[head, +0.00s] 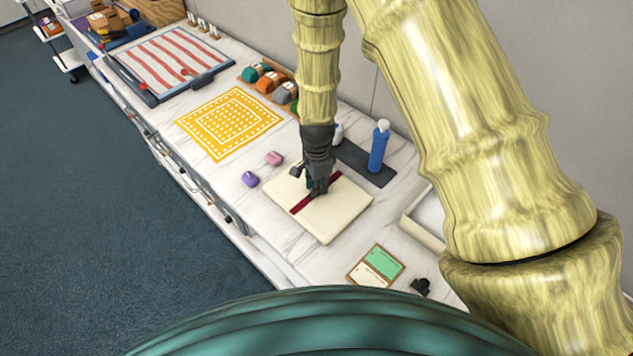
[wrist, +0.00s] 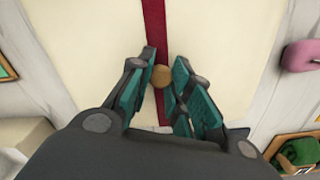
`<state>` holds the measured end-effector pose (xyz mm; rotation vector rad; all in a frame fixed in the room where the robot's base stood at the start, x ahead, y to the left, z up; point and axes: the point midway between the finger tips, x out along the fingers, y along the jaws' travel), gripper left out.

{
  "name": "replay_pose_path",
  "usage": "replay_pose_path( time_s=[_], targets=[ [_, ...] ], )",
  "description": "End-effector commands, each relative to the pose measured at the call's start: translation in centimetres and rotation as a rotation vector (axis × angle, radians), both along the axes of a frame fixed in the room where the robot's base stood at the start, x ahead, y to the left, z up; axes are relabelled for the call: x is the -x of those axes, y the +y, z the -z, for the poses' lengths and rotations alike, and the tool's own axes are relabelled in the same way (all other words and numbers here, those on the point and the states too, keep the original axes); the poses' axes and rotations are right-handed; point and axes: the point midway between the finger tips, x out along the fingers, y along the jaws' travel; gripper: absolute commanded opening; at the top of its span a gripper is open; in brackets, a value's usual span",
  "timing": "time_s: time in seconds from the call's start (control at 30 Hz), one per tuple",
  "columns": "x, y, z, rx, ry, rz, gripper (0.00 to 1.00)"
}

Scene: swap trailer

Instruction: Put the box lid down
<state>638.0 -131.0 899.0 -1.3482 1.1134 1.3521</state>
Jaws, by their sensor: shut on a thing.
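The box lid (head: 335,215) is a flat cream square with a dark red ribbon band across it. It is over the white counter, and I cannot tell whether it touches what is below. My gripper (head: 319,190) points down at the lid's middle. In the wrist view the lid (wrist: 100,55) fills most of the picture, and my gripper (wrist: 160,95) is shut on the lid's round tan knob (wrist: 161,76), which sits on the red band. The lid's underside and anything beneath it are hidden.
Purple (head: 250,179) and pink (head: 274,158) small objects lie left of the lid. A blue bottle (head: 379,146) stands on a dark mat behind it. A white open tray (head: 425,222) is at right, a green-and-cream card (head: 376,266) in front. A yellow patterned cloth (head: 228,122) lies farther left.

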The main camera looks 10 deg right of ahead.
Motion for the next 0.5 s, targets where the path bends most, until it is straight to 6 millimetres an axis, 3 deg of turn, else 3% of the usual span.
replay_pose_path(
  time_s=[0.4, 0.43, 0.5],
  targets=[
    [0.01, -0.01, 0.42, 0.0, 0.0, -0.001, 0.0],
    [0.0, -0.01, 0.41, 0.0, -0.001, -0.001, 0.22],
    [0.0, -0.01, 0.35, 0.0, -0.001, -0.001, 0.34]
  ],
)
